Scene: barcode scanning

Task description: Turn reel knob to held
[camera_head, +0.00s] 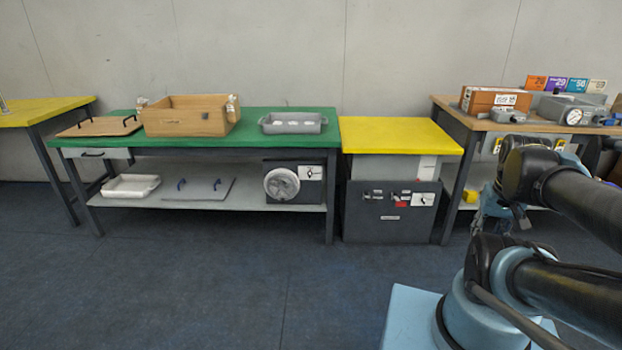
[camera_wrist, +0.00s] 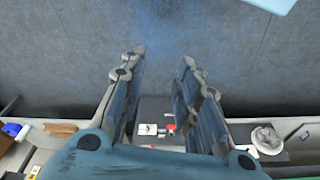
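A round pale reel (camera_head: 282,183) sits on the front of a dark box on the lower shelf of the green table. Beside it on the right is a small white plate with a dark knob (camera_head: 311,172); its setting is too small to read.
A dark cabinet (camera_head: 375,222) with another white knob plate (camera_head: 423,199) and a red part stands under the yellow top (camera_head: 400,136). The green table (camera_head: 250,146) holds a wooden crate (camera_head: 186,118) and a grey tray (camera_head: 293,126). The floor in front is clear.

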